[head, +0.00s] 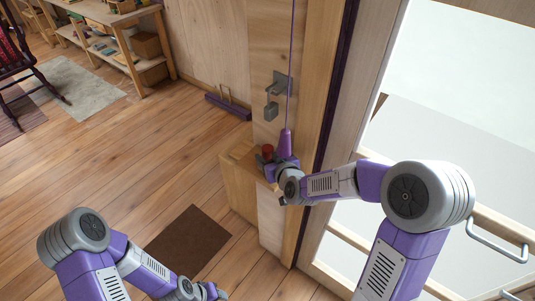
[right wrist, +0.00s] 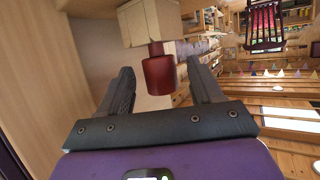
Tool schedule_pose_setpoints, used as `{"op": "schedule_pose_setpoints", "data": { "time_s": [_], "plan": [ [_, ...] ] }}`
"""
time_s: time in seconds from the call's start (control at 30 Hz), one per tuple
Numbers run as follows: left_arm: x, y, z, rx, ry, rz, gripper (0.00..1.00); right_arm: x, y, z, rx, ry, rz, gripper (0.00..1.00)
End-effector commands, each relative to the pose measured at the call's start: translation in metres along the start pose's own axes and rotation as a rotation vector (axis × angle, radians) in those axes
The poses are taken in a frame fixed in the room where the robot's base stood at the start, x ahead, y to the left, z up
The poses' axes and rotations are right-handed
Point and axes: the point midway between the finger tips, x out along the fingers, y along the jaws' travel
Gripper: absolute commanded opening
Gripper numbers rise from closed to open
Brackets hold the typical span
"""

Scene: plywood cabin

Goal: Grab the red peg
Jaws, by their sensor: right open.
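The red peg (right wrist: 160,74) is a short, dark red cylinder with a narrower neck. In the right wrist view it sticks out from a pale wooden block (right wrist: 150,22). My right gripper (right wrist: 161,66) is open, with one finger on each side of the peg and a visible gap to both. In the head view the peg (head: 267,150) shows small beside my right gripper (head: 264,162), by the wooden door post. My left gripper (head: 216,292) is low at the bottom edge, far from the peg; its fingers are too small to read.
A brown mat (head: 190,243) lies on the floor. A shelf (head: 125,30) and rocking chair (head: 15,60) are far left. The floor between is clear.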

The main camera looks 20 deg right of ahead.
Motion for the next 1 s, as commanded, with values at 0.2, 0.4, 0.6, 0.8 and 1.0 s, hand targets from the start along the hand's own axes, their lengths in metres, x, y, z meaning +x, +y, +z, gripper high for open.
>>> {"op": "schedule_pose_setpoints", "data": {
  "time_s": [0.2,0.4,0.6,0.8,1.0],
  "plan": [
    [0.0002,0.0,-0.0001,0.0,0.0,0.0,0.43,0.0037,0.0001,-0.0001,0.0,0.0,0.0,0.65],
    [0.0002,0.0,-0.0001,0.0,0.0,0.0,0.43,0.0035,0.0001,-0.0001,0.001,0.0,0.0,0.45],
    [0.0002,0.0,-0.0001,0.0,0.0,0.0,0.43,0.0033,0.0001,-0.0001,0.001,0.0,0.0,0.14],
    [0.0002,0.0,-0.0001,0.0,0.0,0.0,0.43,0.0033,0.0002,-0.0002,0.001,0.001,0.0,0.05],
    [-0.0011,0.0004,0.0,0.0,0.0,0.0,0.43,0.0016,0.0003,-0.0048,0.0,0.002,0.001,0.05]
  ]
}}
